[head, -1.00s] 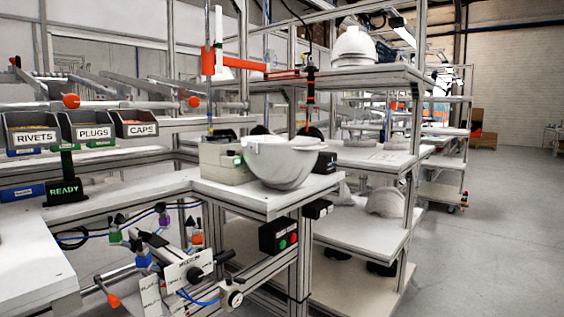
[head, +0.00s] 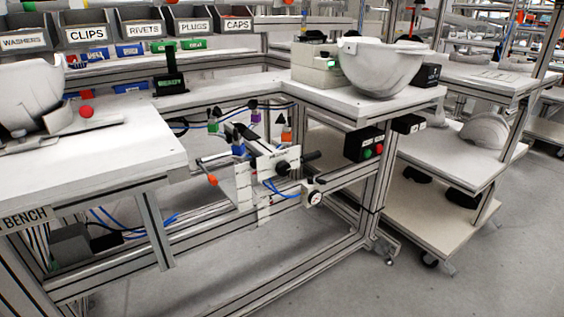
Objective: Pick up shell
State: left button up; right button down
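A white helmet shell (head: 382,72) sits with its open side up on the corner of the grey bench (head: 375,103), at the upper right of the head view. Another white shell (head: 30,92) stands on the nearer bench at the left, partly cut off by the picture edge. A third pale shell (head: 486,130) lies dome up on a shelf of the cart at the right. Neither of my grippers is in view.
Labelled parts bins (head: 145,32) line the back left. A black box with red and green buttons (head: 364,144) hangs below the bench corner. A pneumatic fixture (head: 255,160) juts out under the bench. Open floor (head: 440,285) lies at the lower right.

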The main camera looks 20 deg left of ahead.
aim_at(376, 69)
jog(key=i+l, duration=0.1)
jog(key=i+l+u, duration=0.4)
jog(key=i, duration=0.15)
jog(key=i+l+u, duration=0.4)
jog(key=i, duration=0.15)
